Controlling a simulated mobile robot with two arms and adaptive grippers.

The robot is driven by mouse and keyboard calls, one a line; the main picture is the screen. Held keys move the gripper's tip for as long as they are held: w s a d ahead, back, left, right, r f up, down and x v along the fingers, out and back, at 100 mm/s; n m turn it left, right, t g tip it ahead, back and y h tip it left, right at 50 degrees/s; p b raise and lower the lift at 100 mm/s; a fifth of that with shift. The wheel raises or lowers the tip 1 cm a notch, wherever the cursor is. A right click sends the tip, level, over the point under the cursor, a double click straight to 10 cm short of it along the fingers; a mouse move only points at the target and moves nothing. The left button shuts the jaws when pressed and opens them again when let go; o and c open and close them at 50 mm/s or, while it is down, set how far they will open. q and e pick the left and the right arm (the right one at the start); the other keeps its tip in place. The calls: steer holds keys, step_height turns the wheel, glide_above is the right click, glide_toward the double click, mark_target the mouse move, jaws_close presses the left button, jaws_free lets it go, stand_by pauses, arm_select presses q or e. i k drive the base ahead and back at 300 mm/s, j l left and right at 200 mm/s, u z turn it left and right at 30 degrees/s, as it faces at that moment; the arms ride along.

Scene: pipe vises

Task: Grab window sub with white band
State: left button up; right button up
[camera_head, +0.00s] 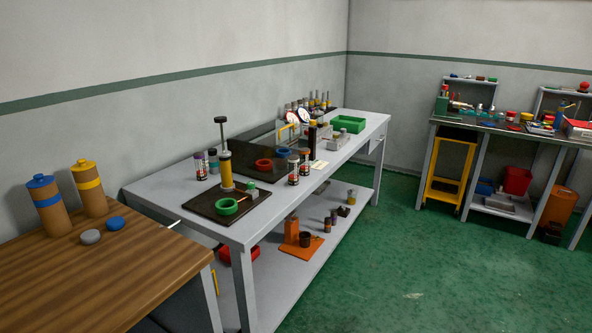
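I cannot tell for sure which piece is the window sub with the white band. Several small dark cylinders with coloured tops and pale bands stand upright on the long grey workbench (160,186). Two are at its near left, one purple-topped cylinder (200,166) and one beside it (213,161). Two more stand near the front edge, one white-topped cylinder (293,169) and one reddish-brown-topped cylinder (305,161). Smaller banded cylinders (327,224) stand on the lower shelf. Their details are too small to read. Neither of my grippers is in view.
A wooden table (130,275) with two capped brown cylinders (90,193) is at the near left. A dark tray (210,206) holds a yellow upright tool (225,170) and green ring (227,207). Another bench (505,130) stands at right. The green floor (420,260) between is clear.

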mark_target(294, 160)
steer(key=i+l, duration=0.15)
steer(key=i+l+u, duration=0.75)
steer(key=i+j, duration=0.05)
steer(key=j, duration=0.05)
